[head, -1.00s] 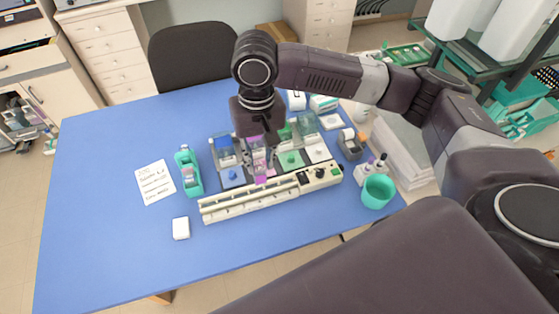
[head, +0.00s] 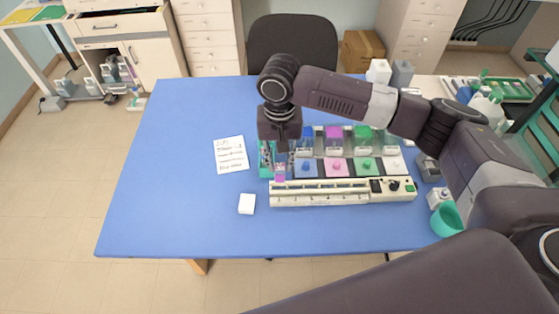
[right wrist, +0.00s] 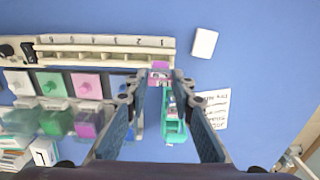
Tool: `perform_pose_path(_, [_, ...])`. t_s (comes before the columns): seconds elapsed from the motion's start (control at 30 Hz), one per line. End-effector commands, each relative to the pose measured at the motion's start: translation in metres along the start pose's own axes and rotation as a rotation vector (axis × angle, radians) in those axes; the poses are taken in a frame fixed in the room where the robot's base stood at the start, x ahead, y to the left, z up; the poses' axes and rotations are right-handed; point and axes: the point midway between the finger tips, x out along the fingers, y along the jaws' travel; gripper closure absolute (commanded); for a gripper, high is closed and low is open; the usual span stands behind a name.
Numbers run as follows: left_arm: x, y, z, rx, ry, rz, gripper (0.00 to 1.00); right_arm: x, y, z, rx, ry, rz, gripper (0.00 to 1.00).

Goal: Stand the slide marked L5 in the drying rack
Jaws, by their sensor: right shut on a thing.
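My right gripper (head: 280,154) is shut on a slide (head: 280,173) with a pink patch, held hanging downward. In the right wrist view the slide (right wrist: 159,76) sits between the fingertips (right wrist: 157,80). Its marking is too small to read. I cannot tell whether the held slide touches the rack. My left gripper is not in view.
A white block (head: 247,204) and a written note (head: 231,154) lie to the left. A teal cup (head: 447,219) stands right. The blue table's left side is clear.

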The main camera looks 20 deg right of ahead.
Motion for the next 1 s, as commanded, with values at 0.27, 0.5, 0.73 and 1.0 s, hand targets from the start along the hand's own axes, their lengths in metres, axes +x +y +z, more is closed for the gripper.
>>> perform_pose_path(0.27, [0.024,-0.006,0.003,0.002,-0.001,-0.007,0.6,0.02,0.0,0.0,0.0,0.001,0.0,1.0])
perform_pose_path(0.5, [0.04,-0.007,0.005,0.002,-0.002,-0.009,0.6,0.033,0.0,0.0,-0.001,0.002,0.0,1.0])
perform_pose_path(0.73, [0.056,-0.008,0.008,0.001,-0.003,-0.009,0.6,0.046,0.0,0.0,-0.001,0.001,0.0,1.0])
perform_pose_path(1.0, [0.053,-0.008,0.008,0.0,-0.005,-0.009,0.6,0.06,0.0,0.001,-0.001,-0.001,0.0,1.0])
